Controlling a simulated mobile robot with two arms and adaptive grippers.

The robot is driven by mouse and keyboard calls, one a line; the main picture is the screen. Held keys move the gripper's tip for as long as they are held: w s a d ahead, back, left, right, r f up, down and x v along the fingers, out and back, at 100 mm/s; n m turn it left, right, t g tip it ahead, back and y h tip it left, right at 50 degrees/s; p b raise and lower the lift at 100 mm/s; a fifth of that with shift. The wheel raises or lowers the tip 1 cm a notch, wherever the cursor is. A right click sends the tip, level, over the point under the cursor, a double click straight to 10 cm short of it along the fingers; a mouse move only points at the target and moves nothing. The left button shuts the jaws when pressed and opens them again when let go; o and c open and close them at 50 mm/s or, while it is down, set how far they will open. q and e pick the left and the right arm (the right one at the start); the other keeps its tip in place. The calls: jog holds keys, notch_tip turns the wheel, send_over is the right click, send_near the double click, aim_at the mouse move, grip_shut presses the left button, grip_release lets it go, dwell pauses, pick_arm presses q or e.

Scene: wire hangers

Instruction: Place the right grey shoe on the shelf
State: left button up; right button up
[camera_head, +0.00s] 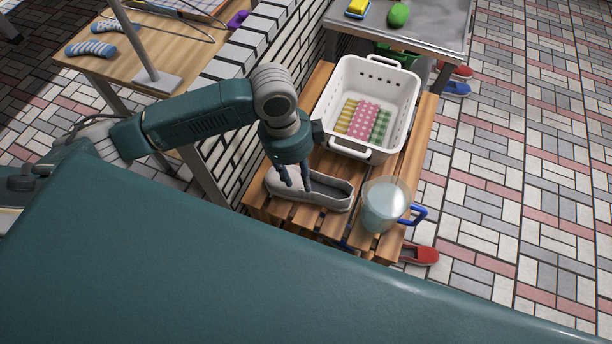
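A grey shoe (334,200) with a pale sole lies on a slatted wooden stand (423,150), left of a clear bucket. My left gripper (296,184) points down over the shoe's heel half and opening. Its two dark fingers stand apart with a gap between them. The fingertips overlap the shoe, and I cannot tell whether they touch it. Only one grey shoe is visible. My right gripper is not in view.
A white basket (340,84) with folded cloths stands behind the shoe. The clear bucket (381,207) has a blue handle. Open paving lies right.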

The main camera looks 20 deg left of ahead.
aim_at(306, 199)
pick_arm(q)
jog(key=f, duration=0.8)
jog(key=shift+w+d+f, duration=0.15)
jog(key=shift+d+f, duration=0.15)
jog(key=shift+d, duration=0.1)
jog(key=shift+d+f, duration=0.1)
jog(key=shift+f, duration=0.45)
jog(key=shift+w, duration=0.1)
grip_shut()
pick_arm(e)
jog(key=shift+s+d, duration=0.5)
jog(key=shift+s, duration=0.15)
